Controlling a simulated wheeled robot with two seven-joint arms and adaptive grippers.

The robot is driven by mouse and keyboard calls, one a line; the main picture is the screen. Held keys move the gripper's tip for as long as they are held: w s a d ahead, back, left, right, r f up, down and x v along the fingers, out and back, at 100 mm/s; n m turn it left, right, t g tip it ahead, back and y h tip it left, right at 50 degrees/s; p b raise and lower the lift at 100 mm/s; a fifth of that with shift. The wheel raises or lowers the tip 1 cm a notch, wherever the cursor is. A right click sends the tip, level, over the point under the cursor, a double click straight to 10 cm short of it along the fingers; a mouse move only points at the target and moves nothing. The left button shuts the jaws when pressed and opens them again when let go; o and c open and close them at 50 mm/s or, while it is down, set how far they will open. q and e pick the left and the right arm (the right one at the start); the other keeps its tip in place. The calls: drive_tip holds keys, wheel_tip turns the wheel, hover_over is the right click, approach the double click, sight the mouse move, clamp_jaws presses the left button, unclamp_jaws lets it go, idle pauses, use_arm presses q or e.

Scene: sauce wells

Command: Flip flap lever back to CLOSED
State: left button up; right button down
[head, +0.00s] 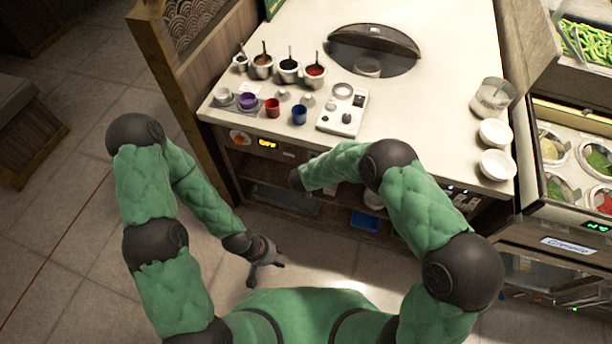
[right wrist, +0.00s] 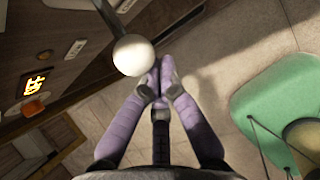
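In the head view the right gripper is hidden near the counter's front. My left gripper (head: 267,274) hangs over the floor with fingers spread, empty, away from the counter.
The white counter (head: 440,100) holds sauce pots (head: 289,70), small cups (head: 299,114) and white bowls (head: 497,165). A dark round opening (head: 375,45) is at its back. An orange lit display (head: 267,143) is on its front.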

wheel_tip(320, 180, up, 4)
drive_tip(key=p, duration=0.3)
drive_tip(key=g+p, duration=0.1)
drive_tip(key=p, duration=0.2)
drive_tip(key=shift+w+f+g+y, duration=0.1)
drive_tip(key=shift+w+g+y, duration=0.05)
drive_tip(key=shift+g+y, duration=0.15)
drive_tip(key=shift+w+d+p, duration=0.1)
drive_tip(key=shift+w+p, duration=0.05)
drive_tip(key=shift+p, duration=0.15)
